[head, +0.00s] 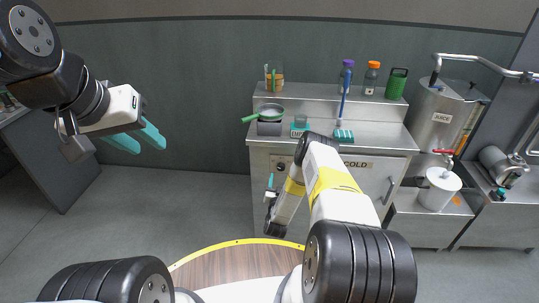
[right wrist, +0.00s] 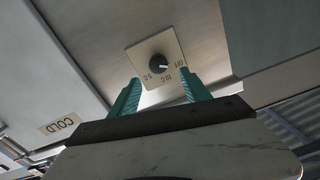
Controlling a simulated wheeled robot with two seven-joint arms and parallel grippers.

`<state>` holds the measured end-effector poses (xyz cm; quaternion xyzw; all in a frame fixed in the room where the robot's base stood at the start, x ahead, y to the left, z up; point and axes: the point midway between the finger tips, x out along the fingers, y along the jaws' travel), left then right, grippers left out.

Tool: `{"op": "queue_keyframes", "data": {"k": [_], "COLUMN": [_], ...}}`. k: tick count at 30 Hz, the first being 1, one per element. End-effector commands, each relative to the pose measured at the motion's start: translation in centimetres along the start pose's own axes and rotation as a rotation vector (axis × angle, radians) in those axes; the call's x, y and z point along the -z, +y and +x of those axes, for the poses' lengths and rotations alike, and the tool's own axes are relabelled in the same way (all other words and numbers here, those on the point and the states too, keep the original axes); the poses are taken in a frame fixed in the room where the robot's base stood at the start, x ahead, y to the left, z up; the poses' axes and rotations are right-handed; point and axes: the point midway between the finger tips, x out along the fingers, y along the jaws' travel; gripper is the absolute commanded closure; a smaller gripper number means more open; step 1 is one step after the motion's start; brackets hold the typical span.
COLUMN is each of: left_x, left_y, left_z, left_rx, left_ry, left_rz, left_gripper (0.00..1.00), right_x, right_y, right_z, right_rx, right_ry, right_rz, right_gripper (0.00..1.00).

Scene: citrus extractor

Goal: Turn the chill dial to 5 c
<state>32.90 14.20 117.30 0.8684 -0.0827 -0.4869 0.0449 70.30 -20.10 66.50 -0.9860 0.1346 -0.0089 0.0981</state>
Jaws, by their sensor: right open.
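The chill dial is a dark round knob (right wrist: 158,64) on a pale square plate (right wrist: 146,52) in the right wrist view. Small labels, upside down and hard to read, ring it. A light mark on the knob seems to point right, toward a label like "Off". In the head view the dial (head: 280,167) is on the cabinet front. My right gripper (right wrist: 160,79) is open, its teal fingers on either side of the plate's lower part. Contact with the knob cannot be told. In the head view the arm partly hides this gripper (head: 271,183). My left gripper (head: 138,140) is open and empty, raised at left.
The steel cabinet (head: 262,205) has a COLD label (right wrist: 60,124) and a door handle. A juice tank (head: 436,115) and white pot (head: 438,190) stand to the right. The floor at left is clear.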

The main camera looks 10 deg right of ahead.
Motion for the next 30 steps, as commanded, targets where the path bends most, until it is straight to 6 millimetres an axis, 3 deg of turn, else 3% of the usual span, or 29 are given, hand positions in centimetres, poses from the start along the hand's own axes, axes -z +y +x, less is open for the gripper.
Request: {"op": "queue_keyframes", "data": {"k": [5,18,29,30], "left_x": [0.0,0.0,0.0,0.0], "left_y": [0.0,0.0,0.0,0.0], "left_z": [0.0,0.0,0.0,0.0], "left_rx": [0.000,0.000,0.000,0.000], "left_ry": [0.000,0.000,0.000,0.000], "left_rz": [0.000,0.000,0.000,0.000], "left_gripper": [0.64,0.64,0.64,0.64], "right_x": [-0.5,-0.4,-0.4,-0.4], "right_y": [0.4,0.4,0.4,0.4], "right_z": [0.3,6.6,7.3,7.3], "right_rx": [-0.010,-0.009,-0.008,-0.008], "right_ry": [0.014,0.013,0.011,0.011], "right_rz": [0.000,0.000,0.000,0.000], "right_gripper": [0.44,0.44,0.44,0.50]}}
